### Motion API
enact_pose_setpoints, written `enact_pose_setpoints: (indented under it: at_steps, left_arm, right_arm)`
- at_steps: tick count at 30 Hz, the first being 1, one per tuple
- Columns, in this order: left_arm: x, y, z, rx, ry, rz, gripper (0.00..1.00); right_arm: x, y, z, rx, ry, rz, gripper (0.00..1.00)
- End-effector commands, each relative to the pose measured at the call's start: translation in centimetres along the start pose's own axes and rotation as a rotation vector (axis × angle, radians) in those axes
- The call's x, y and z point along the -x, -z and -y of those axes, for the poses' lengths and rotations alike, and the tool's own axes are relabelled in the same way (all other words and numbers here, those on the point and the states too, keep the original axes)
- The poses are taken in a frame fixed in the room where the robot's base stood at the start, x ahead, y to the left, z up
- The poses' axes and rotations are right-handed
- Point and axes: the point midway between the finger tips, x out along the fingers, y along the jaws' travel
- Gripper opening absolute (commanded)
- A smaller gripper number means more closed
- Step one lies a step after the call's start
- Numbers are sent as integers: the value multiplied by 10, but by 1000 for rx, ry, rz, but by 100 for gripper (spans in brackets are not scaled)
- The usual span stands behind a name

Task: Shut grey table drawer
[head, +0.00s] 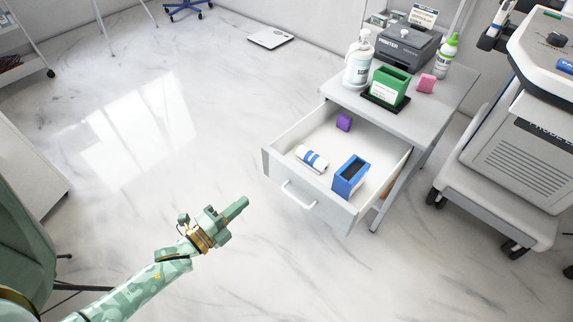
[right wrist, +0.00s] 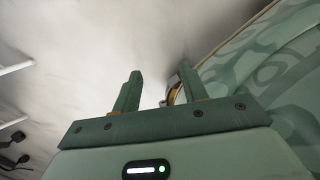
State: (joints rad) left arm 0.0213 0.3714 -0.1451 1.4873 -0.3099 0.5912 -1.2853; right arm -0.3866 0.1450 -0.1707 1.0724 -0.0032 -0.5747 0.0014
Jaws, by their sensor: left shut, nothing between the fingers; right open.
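The grey table (head: 447,96) stands at the upper right in the head view. Its drawer (head: 308,211) is pulled far out toward me, with a pale handle (head: 299,195) on its front. Inside lie a purple block (head: 344,122), a white and blue roll (head: 312,158) and a blue box (head: 350,177). My left gripper (head: 243,203) is shut and empty, in front of the drawer and to the left of its handle, apart from it. My right gripper (right wrist: 157,88) shows only in the right wrist view, open with nothing between its fingers.
On the tabletop stand a pump bottle (head: 357,66), a green box (head: 390,85), a pink block (head: 426,83), a green-capped bottle (head: 446,58) and a printer (head: 407,46). A wheeled machine (head: 517,165) stands at the right. The floor left of the drawer is clear.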

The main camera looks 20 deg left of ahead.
Motion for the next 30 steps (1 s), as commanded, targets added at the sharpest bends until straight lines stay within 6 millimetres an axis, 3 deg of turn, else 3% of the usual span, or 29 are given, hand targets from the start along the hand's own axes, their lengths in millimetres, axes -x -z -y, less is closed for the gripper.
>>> enact_pose_setpoints:
  at_steps: [11, 21, 30]
  left_arm:
    - [-54, 0, -3, 1, 0, 0, 0]
    - [-103, 0, -4, 1, -1, 0, 0]
    - [-130, 0, -2, 1, 0, 0, 0]
  right_arm:
    - [24, 57, -28, 69, -64, -33, 43]
    - [69, 107, -61, 130, -152, -58, 43]
    - [110, 133, -85, 161, -222, -69, 43]
